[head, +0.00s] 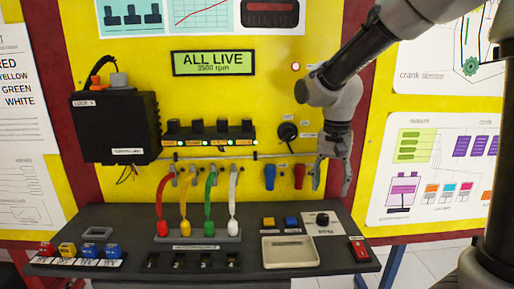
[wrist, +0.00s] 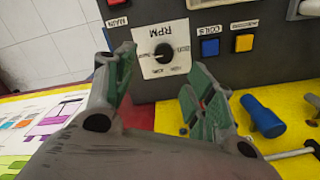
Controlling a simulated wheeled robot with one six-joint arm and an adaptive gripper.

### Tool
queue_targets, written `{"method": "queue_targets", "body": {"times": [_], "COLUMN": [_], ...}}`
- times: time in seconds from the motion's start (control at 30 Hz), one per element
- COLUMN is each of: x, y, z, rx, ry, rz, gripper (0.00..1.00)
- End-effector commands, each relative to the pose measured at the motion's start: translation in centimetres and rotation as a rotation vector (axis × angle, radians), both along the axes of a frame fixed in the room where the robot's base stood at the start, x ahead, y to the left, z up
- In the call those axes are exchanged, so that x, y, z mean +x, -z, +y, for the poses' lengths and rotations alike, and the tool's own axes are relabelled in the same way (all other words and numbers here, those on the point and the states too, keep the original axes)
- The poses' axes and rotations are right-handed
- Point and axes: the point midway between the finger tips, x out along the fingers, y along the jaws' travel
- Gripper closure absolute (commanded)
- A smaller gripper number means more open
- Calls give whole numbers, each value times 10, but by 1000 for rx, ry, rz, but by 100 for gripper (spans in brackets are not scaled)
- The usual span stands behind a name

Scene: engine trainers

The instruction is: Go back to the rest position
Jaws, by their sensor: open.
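My gripper (head: 332,187) hangs open and empty in front of the right part of the yellow panel (head: 335,45), fingers pointing down above the shelf's right end. In the wrist view my gripper (wrist: 162,68) shows two spread green-padded fingers with nothing between them. The RPM knob (wrist: 165,52) lies beyond the fingertips, apart from them as far as I can tell. That knob (head: 322,219) also shows in the head view, below the gripper. The display (head: 213,63) reads "ALL LIVE" with an rpm figure below.
Red (head: 162,205), yellow (head: 186,205), green (head: 209,205) and white (head: 234,205) leads stand in a holder on the dark shelf (head: 130,225). Blue (head: 269,177) and red (head: 299,177) pegs hang left of my gripper. A grey tray (head: 290,261) and red switch (head: 359,249) sit below.

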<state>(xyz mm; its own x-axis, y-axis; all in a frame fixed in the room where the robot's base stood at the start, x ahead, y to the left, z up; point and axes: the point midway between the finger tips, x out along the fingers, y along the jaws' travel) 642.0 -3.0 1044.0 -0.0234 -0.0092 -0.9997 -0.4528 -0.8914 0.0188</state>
Motion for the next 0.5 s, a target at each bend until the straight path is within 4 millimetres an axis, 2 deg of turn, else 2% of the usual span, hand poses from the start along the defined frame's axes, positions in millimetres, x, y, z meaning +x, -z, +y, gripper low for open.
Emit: {"method": "queue_targets", "body": {"times": [0.07,0.2,0.37,0.5], "x": [-16,-48,-89,-130], "y": [2,-11,-30,-46], "z": [-7,-33,-68,-102], "rx": [0,12,16,-4], "ry": [-142,-375,-548,-618], "rz": [14,-10,-82,-178], "gripper": [46,46,46,46]}}
